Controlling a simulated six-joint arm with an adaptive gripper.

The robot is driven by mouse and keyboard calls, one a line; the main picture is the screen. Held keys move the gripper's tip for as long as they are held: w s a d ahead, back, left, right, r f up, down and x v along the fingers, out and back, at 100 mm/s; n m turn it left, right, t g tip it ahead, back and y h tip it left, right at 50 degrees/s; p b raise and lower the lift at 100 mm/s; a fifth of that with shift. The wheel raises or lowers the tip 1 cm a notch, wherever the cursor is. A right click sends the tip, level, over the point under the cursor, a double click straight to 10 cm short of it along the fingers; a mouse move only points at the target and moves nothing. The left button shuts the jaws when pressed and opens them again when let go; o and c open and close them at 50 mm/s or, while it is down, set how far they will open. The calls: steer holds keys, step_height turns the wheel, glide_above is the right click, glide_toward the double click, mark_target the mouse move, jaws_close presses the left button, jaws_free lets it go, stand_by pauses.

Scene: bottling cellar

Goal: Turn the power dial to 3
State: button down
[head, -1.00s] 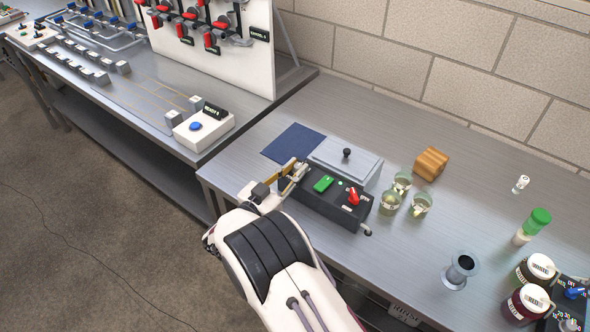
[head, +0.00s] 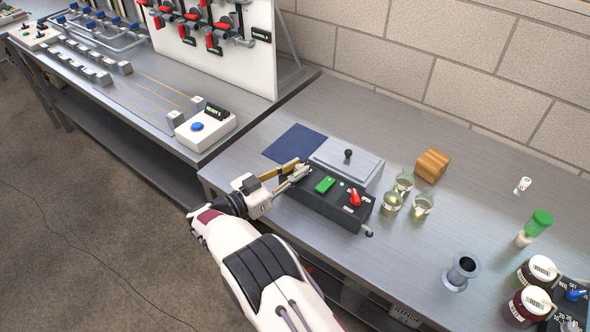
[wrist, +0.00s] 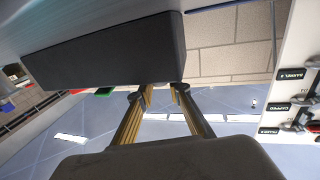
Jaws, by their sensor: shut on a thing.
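A black control box (head: 325,208) with a grey lidded block behind it stands on the right bench. A green switch (head: 325,184) and a red knob (head: 355,198) sit on its top. My gripper (head: 299,173) is at the box's left end, its fingers shut on a small part there, which I take for the power dial; the fingers hide it, so its setting cannot be read. In the wrist view my gold-padded fingers (wrist: 161,94) meet beside a large dark block, which looks like the box.
A blue mat (head: 294,143) lies behind my gripper. Several glass flasks (head: 392,202) stand close to the box's right, with a wooden block (head: 432,165) behind them. A grey cup (head: 460,272) and jars are farther right. The front bench edge runs under my arm.

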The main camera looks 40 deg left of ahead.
stand_by(0.6)
steer(key=c, duration=1.9)
jaws_free()
steer(key=shift+v, duration=5.95)
steer(key=shift+a, duration=0.1)
